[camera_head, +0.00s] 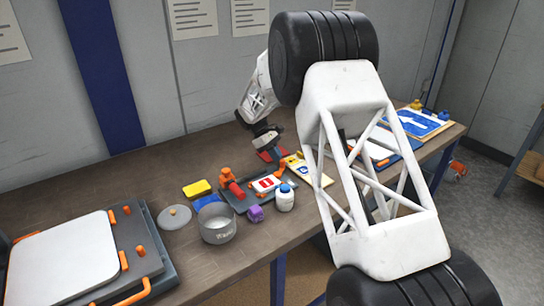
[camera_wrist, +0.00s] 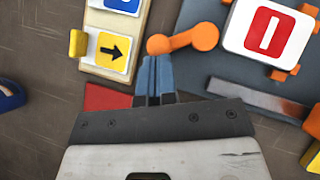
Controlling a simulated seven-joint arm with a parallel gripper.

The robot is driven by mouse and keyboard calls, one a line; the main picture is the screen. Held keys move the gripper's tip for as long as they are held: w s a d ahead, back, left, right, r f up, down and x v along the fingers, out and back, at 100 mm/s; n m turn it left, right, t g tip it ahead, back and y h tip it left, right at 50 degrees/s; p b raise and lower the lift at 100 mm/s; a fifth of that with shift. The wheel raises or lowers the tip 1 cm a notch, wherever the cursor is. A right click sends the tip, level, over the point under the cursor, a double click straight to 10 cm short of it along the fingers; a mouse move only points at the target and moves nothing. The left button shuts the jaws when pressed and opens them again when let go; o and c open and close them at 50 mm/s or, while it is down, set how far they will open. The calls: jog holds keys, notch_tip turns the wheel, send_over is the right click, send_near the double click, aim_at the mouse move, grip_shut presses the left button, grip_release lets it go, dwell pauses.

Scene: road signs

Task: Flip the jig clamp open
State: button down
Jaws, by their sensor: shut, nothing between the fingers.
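The jig is a dark grey plate (camera_head: 240,204) holding a white sign with a red symbol (camera_head: 266,184). The sign (camera_wrist: 268,30) also shows at the upper right of the wrist view. An orange lever with rounded ends (camera_wrist: 190,38) lies at the jig's edge and looks like part of the clamp. An orange piece with a red handle (camera_head: 232,184) stands at the jig's left side in the head view. My gripper (camera_head: 276,158) is shut and empty. In the wrist view its blue fingertips (camera_wrist: 154,64) are right at the lever's ball end; I cannot tell whether they touch.
A yellow board with sign tiles (camera_head: 318,172) lies right of the jig. A red patch (camera_wrist: 105,97) lies beside my fingers.

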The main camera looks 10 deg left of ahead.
jog(key=shift+w+d+m, duration=0.1)
jog(key=shift+d+m, duration=0.15)
jog(key=shift+m, duration=0.15)
jog(key=shift+d, duration=0.35)
jog(key=shift+w+a+r, duration=0.15)
jog(key=shift+w+a, duration=0.25)
jog(key=shift+a, duration=0.25)
jog(key=a, duration=0.1)
jog(key=w+a+r, duration=0.1)
jog(key=shift+w+a+r, duration=0.1)
jog(key=shift+w+a, duration=0.15)
jog(key=shift+a, duration=0.05)
jog(key=v, duration=0.9)
jog(key=shift+w, duration=0.35)
jog(key=shift+d+r, duration=0.15)
